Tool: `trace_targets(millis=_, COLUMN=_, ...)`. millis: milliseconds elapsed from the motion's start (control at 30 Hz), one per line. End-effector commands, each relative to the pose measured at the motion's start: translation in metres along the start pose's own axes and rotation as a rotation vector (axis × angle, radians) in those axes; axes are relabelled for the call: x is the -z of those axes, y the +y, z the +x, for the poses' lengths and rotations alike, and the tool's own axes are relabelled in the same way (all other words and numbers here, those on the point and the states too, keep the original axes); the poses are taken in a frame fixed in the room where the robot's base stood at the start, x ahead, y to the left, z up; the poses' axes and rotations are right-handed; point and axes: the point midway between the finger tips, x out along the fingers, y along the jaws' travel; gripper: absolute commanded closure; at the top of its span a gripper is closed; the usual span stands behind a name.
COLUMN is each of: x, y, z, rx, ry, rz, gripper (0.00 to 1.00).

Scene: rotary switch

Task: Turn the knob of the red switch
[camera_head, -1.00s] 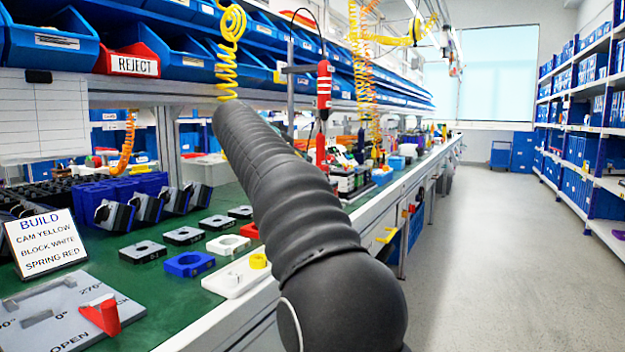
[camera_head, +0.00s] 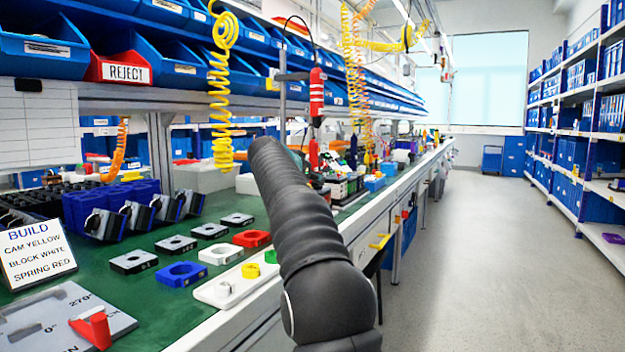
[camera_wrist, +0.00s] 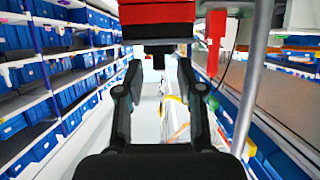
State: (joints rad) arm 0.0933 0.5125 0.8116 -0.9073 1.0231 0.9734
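The red switch is a red lever-like knob (camera_head: 92,328) on a grey plate (camera_head: 35,310) at the lower left of the head view. The plate bears angle marks such as 0° and 270°, and it is cut off by the frame edge. My arm stretches out to the right of it, over the bench side, well apart from the knob. My gripper is hidden in the head view. In the wrist view my gripper (camera_wrist: 160,82) has its two black fingers apart with nothing between them. The knob cannot be made out in the wrist view.
A BUILD sign (camera_head: 35,253) stands behind the plate. Several square blocks and a white tray (camera_head: 238,290) lie on the green bench to the right. Blue bins and a red REJECT bin (camera_head: 118,68) hang above. Coiled yellow hoses (camera_head: 222,90) dangle over the bench. The aisle is clear.

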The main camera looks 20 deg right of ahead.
Motion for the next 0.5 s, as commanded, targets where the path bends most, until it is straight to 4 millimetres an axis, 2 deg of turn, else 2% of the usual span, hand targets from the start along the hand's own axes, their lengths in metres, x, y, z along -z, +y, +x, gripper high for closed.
trace_targets(millis=367, x=0.0000, y=0.0002, z=0.0061, rx=0.000, ry=0.000, rz=0.000, gripper=0.62)
trace_targets(millis=467, x=0.0000, y=0.0001, z=0.0060, rx=0.000, ry=0.000, rz=0.000, gripper=0.82)
trace_targets(millis=500, x=0.0000, y=0.0001, z=0.0060, rx=0.000, ry=0.000, rz=0.000, gripper=0.93)
